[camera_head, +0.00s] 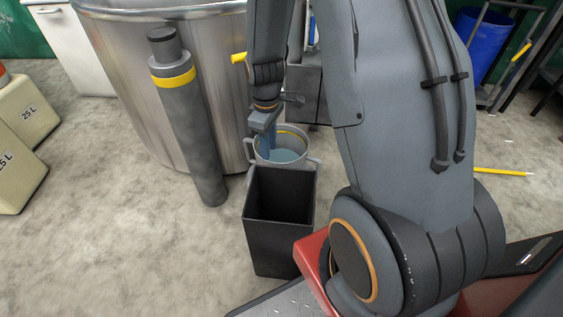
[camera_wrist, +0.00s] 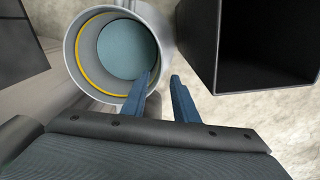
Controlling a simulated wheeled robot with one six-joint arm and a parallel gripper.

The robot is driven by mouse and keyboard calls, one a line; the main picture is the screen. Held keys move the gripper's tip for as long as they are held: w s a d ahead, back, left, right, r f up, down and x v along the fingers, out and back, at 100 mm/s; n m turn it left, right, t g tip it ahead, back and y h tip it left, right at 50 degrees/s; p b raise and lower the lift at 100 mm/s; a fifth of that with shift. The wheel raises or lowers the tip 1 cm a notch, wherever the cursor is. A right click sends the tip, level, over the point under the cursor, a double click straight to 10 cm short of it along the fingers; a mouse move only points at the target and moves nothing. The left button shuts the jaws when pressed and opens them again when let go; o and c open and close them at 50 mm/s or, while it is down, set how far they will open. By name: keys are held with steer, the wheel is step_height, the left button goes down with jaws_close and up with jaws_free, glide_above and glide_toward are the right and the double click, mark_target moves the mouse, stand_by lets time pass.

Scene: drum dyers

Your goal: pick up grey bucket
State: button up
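The grey bucket (camera_head: 294,143) stands upright on the floor behind a black square bin. It has a yellow ring inside and a blue-grey surface within; the bin partly hides its front. It also shows at the upper left of the wrist view (camera_wrist: 88,45). My gripper (camera_head: 268,146) points down at the bucket's rim. In the wrist view my gripper (camera_wrist: 160,76) has its two blue fingers apart. One finger overlaps the bucket's opening and the other lies outside the rim, with the bucket's wall between them. I cannot tell whether either finger touches the wall.
The black square bin (camera_head: 278,235) stands close to the bucket, and also shows at right in the wrist view (camera_wrist: 212,40). A large steel drum (camera_head: 125,80) and a dark cylinder with a yellow band (camera_head: 190,125) stand to the left. Floor at the lower left is clear.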

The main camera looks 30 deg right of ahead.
mark_target(271, 163)
steer(key=f+b, duration=0.1)
steer(key=f, duration=0.1)
steer(key=f+b, duration=0.1)
steer(key=f, duration=0.2)
steer(key=f+b, duration=0.1)
steer(key=f, duration=0.2)
steer(key=shift+d, duration=0.25)
steer(key=shift+r, duration=0.1)
jaws_close()
stand_by(0.9)
